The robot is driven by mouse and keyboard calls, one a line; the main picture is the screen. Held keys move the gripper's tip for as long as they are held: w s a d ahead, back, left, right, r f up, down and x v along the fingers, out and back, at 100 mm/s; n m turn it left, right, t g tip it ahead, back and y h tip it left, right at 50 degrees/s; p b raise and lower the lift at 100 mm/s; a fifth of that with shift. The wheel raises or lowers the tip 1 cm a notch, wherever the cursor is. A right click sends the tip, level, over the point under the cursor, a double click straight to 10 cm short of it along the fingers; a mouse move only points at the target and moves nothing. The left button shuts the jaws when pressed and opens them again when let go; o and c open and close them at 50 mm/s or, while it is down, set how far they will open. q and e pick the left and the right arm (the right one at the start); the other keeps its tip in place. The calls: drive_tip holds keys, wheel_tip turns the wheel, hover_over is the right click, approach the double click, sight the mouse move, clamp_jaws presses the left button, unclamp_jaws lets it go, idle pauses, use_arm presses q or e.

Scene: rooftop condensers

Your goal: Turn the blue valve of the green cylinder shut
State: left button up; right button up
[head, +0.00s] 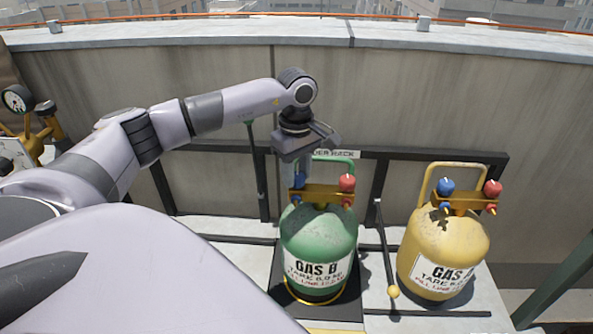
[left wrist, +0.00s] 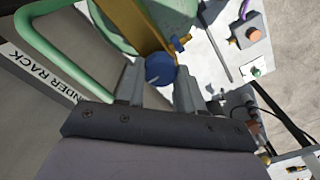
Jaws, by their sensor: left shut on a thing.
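The green cylinder (head: 319,250) stands upright on a dark pad, labelled GAS B, with a green handle loop behind its brass valve block (head: 322,193). The blue valve (left wrist: 160,69) sits on the block's left side and a red valve (head: 347,183) on its right. My left gripper (head: 298,182) reaches down from above onto the blue valve. In the left wrist view its two fingers (left wrist: 160,85) stand either side of the blue knob and are shut on it. The gripper hides most of the knob in the head view. My right gripper is not in view.
A yellow cylinder (head: 443,250) with its own blue and red valves stands to the right. A rod with a yellow end (head: 393,291) lies between the cylinders. The rack rail (head: 400,153) and parapet wall (head: 430,100) are behind. A yellow device with a gauge (head: 17,99) is at far left.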

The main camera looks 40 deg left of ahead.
sight(297, 175)
use_arm(q)
drive_tip(key=o, duration=1.1)
drive_tip(key=shift+c, duration=0.2)
drive_tip(key=shift+r, duration=3.65)
